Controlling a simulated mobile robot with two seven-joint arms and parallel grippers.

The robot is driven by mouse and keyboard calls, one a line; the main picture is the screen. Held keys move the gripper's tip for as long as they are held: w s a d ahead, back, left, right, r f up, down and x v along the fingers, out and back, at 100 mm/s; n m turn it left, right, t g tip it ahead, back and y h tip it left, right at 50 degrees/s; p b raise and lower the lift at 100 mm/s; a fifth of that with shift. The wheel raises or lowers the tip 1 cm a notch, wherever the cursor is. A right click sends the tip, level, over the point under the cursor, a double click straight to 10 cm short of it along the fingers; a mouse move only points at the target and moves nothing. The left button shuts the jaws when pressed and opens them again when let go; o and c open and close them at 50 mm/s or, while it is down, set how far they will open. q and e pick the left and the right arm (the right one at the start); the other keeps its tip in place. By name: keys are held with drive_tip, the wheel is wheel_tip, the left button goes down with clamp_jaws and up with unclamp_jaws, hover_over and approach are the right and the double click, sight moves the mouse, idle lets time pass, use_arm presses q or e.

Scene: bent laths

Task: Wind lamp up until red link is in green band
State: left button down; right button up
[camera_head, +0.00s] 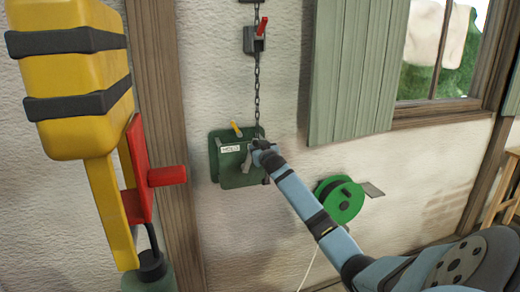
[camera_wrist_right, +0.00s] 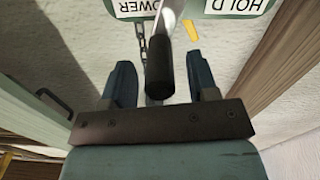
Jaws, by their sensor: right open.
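A green winch box (camera_head: 228,158) with a white label is fixed to the wall, and a chain (camera_head: 257,80) runs up from it. A small grey bracket (camera_head: 250,40) with a red piece (camera_head: 262,26) sits on the chain higher up. I cannot tell the red link or a green band for certain; the lamp is not identifiable. My right gripper (camera_head: 262,152) is at the front of the winch. In the right wrist view, its open fingers (camera_wrist_right: 157,72) stand on either side of the crank's black grip (camera_wrist_right: 159,82), with gaps showing. My left gripper is not in view.
A wooden post (camera_head: 160,100) stands left of the winch. A green reel (camera_head: 341,200) is to the right, below a shutter (camera_head: 355,70). HOLD and LOWER labels show in the wrist view.

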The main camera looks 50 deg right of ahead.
clamp_jaws()
drive_tip(key=s+d+f+m, duration=0.2)
drive_tip(key=d+f+m, duration=0.1)
drive_tip(key=m, duration=0.3)
drive_tip(key=shift+s+d+f, duration=0.35)
drive_tip(key=shift+d, duration=0.4)
unclamp_jaws()
